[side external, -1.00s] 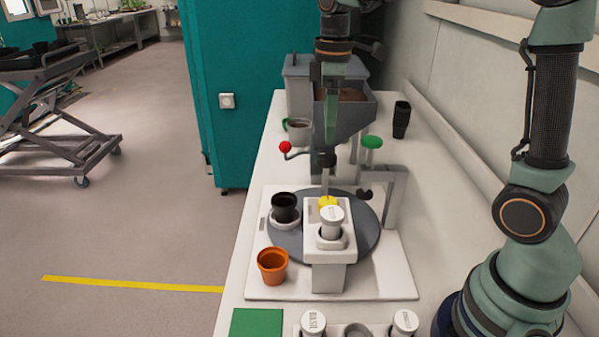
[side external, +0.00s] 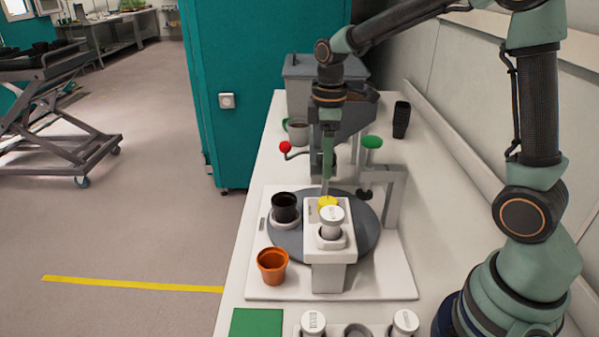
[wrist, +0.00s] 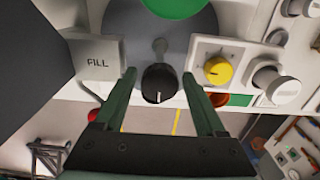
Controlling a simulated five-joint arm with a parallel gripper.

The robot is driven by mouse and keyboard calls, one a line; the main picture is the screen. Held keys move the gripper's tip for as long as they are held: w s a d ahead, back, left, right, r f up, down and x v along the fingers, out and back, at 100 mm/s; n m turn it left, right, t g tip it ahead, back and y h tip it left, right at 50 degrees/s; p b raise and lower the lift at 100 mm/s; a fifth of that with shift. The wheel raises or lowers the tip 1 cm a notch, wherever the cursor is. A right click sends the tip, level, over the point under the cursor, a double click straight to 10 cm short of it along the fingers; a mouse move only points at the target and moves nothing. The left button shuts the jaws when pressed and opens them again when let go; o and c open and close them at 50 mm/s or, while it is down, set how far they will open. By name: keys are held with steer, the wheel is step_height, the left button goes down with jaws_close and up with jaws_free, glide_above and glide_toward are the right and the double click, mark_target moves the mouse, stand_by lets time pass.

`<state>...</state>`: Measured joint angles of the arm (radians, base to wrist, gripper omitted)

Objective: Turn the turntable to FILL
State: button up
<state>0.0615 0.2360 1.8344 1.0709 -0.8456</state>
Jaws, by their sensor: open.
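The grey turntable (side external: 367,240) lies flat on a white base and carries a black pot (side external: 285,207) on its left side. A white housing with a yellow knob (side external: 327,202) partly hides it. In the wrist view a dark knob (wrist: 159,83) with a white line shows between my fingers, in front of the grey disc; how it joins the turntable is unclear. A block marked FILL (wrist: 97,62) is left of it. My gripper (wrist: 160,78) is open, fingers on either side of the dark knob in the picture; contact cannot be told. In the side view my gripper (side external: 327,188) points down over the turntable.
The grey hopper (side external: 340,122) stands behind, with a red-ball lever (side external: 285,147). A green-topped plunger (side external: 371,142) and a bracket (side external: 396,195) stand at the right. An orange pot (side external: 272,266) is front left. White capped jars (side external: 313,322) line the front.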

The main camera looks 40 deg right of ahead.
steer(key=c, duration=0.8)
steer(key=m, duration=0.4)
steer(key=shift+m, duration=1)
steer(key=m, duration=0.3)
steer(key=shift+m, duration=1.5)
